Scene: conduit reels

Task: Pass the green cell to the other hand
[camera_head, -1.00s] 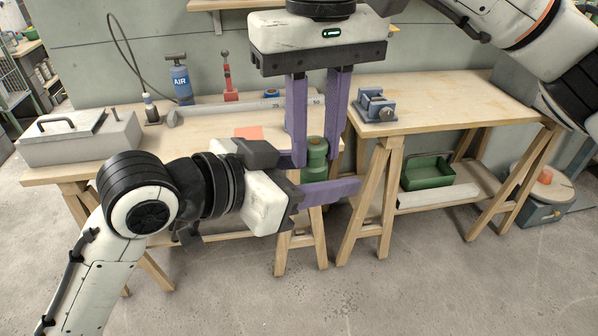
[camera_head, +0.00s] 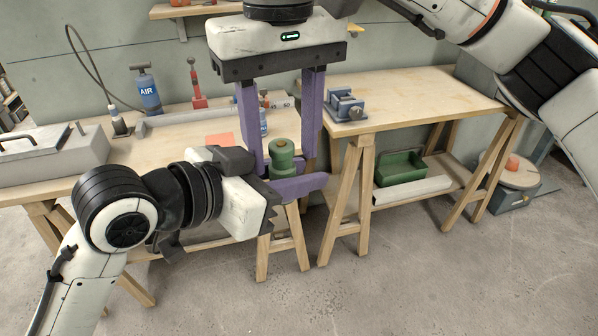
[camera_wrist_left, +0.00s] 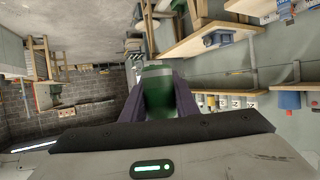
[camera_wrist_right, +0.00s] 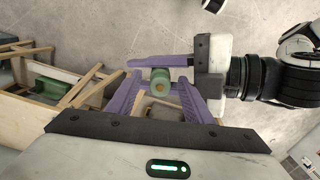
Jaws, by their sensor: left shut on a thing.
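The green cell (camera_head: 282,163) is a stubby cylinder with a narrower knob on top, upright in the head view. My left gripper (camera_head: 300,188) comes in from the left and is shut on the cell's lower part. The cell fills the space between its purple fingers in the left wrist view (camera_wrist_left: 157,92). My right gripper (camera_head: 283,165) points down from above. Its purple fingers are spread wide, with the tips either side of the cell's top. In the right wrist view, the cell (camera_wrist_right: 160,80) lies between these fingertips, with visible gaps. The left gripper partly hides the cell's lower part.
A workbench (camera_head: 190,125) stands behind on the left with a grey toolbox (camera_head: 55,155), a blue air pump (camera_head: 148,92) and a red tool (camera_head: 197,88). A second bench (camera_head: 420,97) bears a blue vice (camera_head: 344,105). The floor in front is clear.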

